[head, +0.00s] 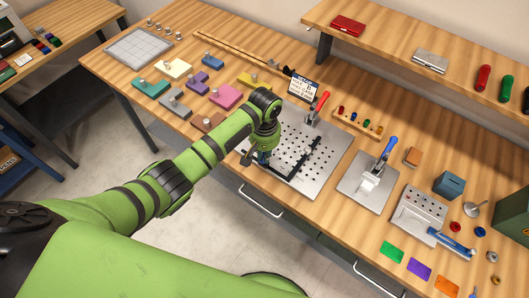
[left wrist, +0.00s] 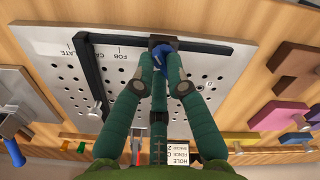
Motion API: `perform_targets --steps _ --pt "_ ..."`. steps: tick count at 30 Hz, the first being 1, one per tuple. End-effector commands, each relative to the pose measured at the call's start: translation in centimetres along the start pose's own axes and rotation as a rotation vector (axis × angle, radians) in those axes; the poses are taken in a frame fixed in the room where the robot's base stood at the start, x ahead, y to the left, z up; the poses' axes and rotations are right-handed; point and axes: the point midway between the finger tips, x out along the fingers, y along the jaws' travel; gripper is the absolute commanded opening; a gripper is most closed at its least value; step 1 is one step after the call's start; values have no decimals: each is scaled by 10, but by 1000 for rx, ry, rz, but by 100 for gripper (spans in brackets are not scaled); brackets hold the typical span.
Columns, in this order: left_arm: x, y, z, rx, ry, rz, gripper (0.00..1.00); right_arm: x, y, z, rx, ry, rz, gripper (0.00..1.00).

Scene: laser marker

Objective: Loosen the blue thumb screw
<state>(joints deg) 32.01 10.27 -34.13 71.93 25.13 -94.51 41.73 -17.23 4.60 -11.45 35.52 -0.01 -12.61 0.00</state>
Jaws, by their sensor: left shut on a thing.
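The blue thumb screw (left wrist: 163,56) shows at the top centre of the left wrist view, at a dark block on the black fence. My left gripper (left wrist: 164,62) is shut on it, with a green finger on each side hiding part of the screw. In the head view my left gripper (head: 263,157) is at the left front of the perforated metal plate (head: 335,138). The L-shaped black fence (head: 304,158) lies on this plate; it also shows in the left wrist view (left wrist: 92,75). My right gripper is not in view.
A red-handled clamp (head: 317,105) stands at the plate's back edge near a small sign card (head: 303,87). A blue-handled clamp (head: 383,158) on its own plate is to the right. Several coloured blocks with knobs, such as a pink one (head: 225,96), lie left and behind.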

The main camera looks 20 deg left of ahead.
Motion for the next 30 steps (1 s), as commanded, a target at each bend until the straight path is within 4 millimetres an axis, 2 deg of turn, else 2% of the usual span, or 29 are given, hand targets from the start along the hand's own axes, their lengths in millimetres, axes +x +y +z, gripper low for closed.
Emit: perform_targets --steps 18,30 --pt "-1 0 -3 -587 1 3 0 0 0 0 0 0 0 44" --pt "-1 -1 -4 -882 4 3 0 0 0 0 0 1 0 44"
